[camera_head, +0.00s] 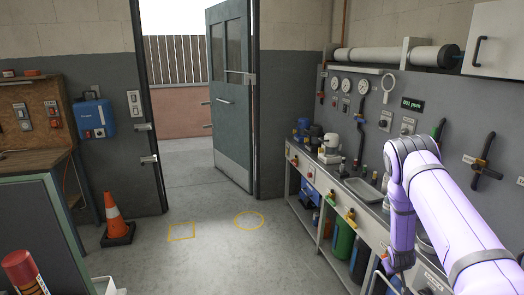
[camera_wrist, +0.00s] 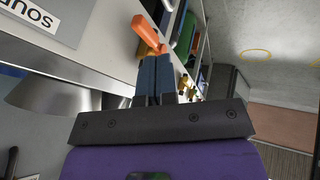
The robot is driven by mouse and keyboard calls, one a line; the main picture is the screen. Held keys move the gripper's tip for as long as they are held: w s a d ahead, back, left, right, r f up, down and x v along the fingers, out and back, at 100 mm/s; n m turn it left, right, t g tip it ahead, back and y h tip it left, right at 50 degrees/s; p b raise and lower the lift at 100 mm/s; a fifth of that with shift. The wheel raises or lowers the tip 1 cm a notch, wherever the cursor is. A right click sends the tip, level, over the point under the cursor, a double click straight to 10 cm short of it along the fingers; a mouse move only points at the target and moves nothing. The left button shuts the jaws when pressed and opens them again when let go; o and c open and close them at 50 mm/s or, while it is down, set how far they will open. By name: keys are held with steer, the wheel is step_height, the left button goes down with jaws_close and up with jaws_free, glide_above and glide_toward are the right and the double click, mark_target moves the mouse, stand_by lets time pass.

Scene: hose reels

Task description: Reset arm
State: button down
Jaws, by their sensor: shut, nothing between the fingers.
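My gripper (camera_wrist: 155,62) shows in the wrist view with its two blue-grey fingers closed together and nothing held between them. An orange lever handle (camera_wrist: 147,34) on the bench front appears just beyond the fingertips; whether they touch it I cannot tell. In the head view my purple arm reaches down at the right, in front of the bench, and my fingers cannot be made out clearly there.
The grey workbench (camera_head: 346,194) with valves and tools runs along the right wall. An open door (camera_head: 231,95) stands at the back. An orange cone (camera_head: 115,220) and a green cabinet (camera_head: 40,235) are left. The middle floor is clear, with yellow markings (camera_head: 248,221).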

steer(key=w+a+r+m, duration=0.1)
steer(key=a+r, duration=0.2)
steer(key=r, duration=0.8)
steer(key=a+r, duration=0.2)
steer(key=r, duration=0.8)
steer(key=s+a+r+y, duration=0.1)
steer(key=s+a+r, duration=0.15)
steer(key=r, duration=0.45)
steer(key=s+a+r, duration=0.2)
steer(key=s+r, duration=0.1)
steer(key=r, duration=0.4)
steer(key=s+a+r+y, duration=0.1)
steer(key=s+a+r, duration=0.15)
steer(key=r, duration=0.35)
steer(key=s+a+r, duration=0.4)
steer(key=s+r, duration=0.4)
steer(key=r, duration=0.1)
steer(key=s+a+r, duration=0.2)
steer(key=s, duration=0.6)
steer(key=s+a+r+y, duration=0.1)
steer(key=s+a+r, duration=0.1)
steer(key=s, duration=0.7)
steer(key=s+a+r, duration=0.2)
steer(key=s+r, duration=0.1)
steer(key=s, duration=0.6)
steer(key=shift+s+a+r+y, duration=0.25)
steer(key=shift+r+y, duration=0.05)
steer(key=shift+r, duration=0.1)
